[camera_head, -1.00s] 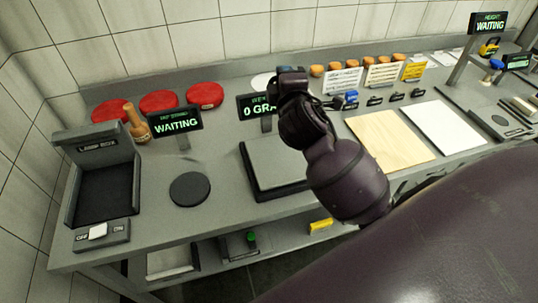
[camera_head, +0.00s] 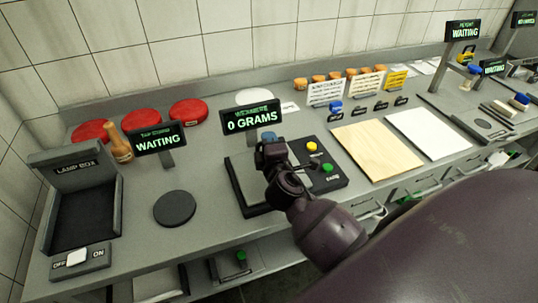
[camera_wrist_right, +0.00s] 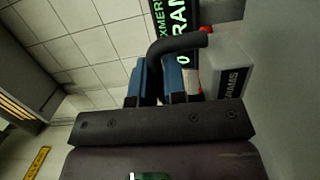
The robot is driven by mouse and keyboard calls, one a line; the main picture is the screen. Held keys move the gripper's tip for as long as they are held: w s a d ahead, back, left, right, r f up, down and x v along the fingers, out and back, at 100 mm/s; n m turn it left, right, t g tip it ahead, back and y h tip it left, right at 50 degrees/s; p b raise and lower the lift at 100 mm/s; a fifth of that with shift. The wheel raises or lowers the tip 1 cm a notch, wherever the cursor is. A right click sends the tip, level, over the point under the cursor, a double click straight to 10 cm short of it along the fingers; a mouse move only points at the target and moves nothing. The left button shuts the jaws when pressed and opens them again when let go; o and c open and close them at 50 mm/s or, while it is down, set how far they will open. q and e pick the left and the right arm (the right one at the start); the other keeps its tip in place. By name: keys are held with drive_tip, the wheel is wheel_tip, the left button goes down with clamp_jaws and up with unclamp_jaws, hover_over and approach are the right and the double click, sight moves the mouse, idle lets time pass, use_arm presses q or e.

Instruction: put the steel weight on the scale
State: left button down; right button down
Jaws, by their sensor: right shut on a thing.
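The scale (camera_head: 335,182) is a dark unit with a grey plate, a yellow and a green button, and a display (camera_head: 250,119) reading 0 GRAMS. My right gripper (camera_head: 270,150) is over the scale plate in the head view, where it hides what it holds. In the right wrist view, my right gripper (camera_wrist_right: 165,80) has its blue-padded fingers shut on a black curved handle. Beside the handle is a grey block lettered GRAMS, the steel weight (camera_wrist_right: 224,66). I cannot tell whether it touches the plate. My left gripper is not in view.
A black disc (camera_head: 175,209) and a lamp box (camera_head: 75,205) stand left of the scale. A wooden board (camera_head: 376,149) and a white board (camera_head: 429,134) lie to its right. Red wheels (camera_head: 189,112), a wooden bottle-shaped piece (camera_head: 118,142) and a WAITING display (camera_head: 158,141) are behind.

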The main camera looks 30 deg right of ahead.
wheel_tip(320, 180, down, 4)
drive_tip(key=shift+r+b, duration=0.1)
drive_tip(key=shift+b, duration=0.45)
drive_tip(key=shift+f, duration=0.2)
drive_tip(key=shift+f, duration=0.15)
drive_tip(key=c, duration=1.2)
unclamp_jaws()
drive_tip(key=shift+o, duration=0.2)
